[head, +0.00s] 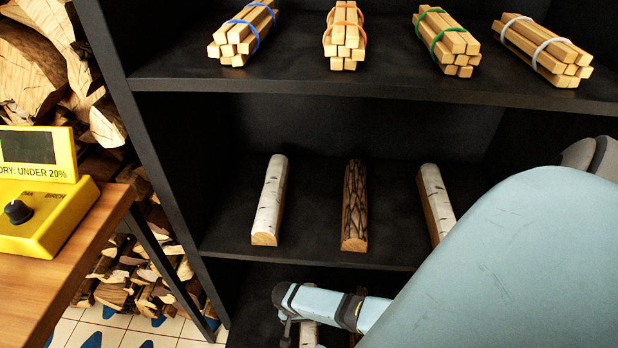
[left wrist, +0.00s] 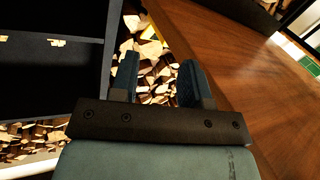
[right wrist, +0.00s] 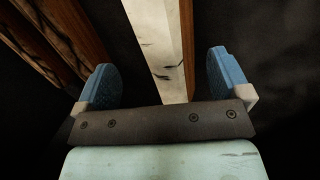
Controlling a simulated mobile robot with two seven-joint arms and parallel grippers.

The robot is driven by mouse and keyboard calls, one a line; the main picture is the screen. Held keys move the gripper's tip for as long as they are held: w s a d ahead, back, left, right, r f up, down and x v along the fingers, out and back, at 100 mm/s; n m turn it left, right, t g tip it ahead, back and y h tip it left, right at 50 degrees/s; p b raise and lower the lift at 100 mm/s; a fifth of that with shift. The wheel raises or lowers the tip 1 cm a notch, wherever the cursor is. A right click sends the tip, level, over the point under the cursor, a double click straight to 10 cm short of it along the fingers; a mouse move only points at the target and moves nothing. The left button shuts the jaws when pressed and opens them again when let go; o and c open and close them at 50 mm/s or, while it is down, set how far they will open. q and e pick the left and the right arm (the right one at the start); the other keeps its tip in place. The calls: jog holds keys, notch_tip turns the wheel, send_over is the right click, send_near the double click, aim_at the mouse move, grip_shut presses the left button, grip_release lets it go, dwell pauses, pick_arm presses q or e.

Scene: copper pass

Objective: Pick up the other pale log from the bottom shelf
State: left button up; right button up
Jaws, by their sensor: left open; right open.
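My right gripper (head: 288,328) reaches in at the bottom shelf, its arm covering much of the right side of the head view. In the right wrist view its fingers (right wrist: 162,85) are open, with a pale log (right wrist: 160,35) with dark marks running between them, not gripped. A pale piece (head: 308,334) shows just beside the gripper in the head view, mostly hidden. Brown logs (right wrist: 75,35) lie to the left in the right wrist view. My left gripper (left wrist: 157,82) is open and empty, near the wooden table in its wrist view.
The middle shelf (head: 310,254) holds a pale log (head: 270,200), a dark log (head: 354,205) and another pale log (head: 436,200). Several tied stick bundles (head: 345,35) lie on the shelf above. A yellow meter (head: 45,220) stands on the table (head: 60,275) at left.

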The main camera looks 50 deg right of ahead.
aim_at(307, 323)
jog(key=shift+w+d+f+b, duration=0.1)
jog(key=shift+d+f+b, duration=0.05)
jog(key=shift+f+b, duration=0.45)
jog(key=shift+d+f+b, duration=0.15)
jog(key=shift+f+b, duration=0.2)
jog(key=shift+f, duration=0.3)
jog(key=shift+b+x, duration=0.8)
jog(key=shift+x, duration=0.35)
jog(key=shift+d+f, duration=0.1)
pick_arm(q)
jog(key=shift+w+a+f+m, duration=0.3)
jog(key=shift+w+f+m, duration=0.4)
jog(key=shift+f+m, duration=0.15)
pick_arm(e)
jog(key=shift+f, duration=0.15)
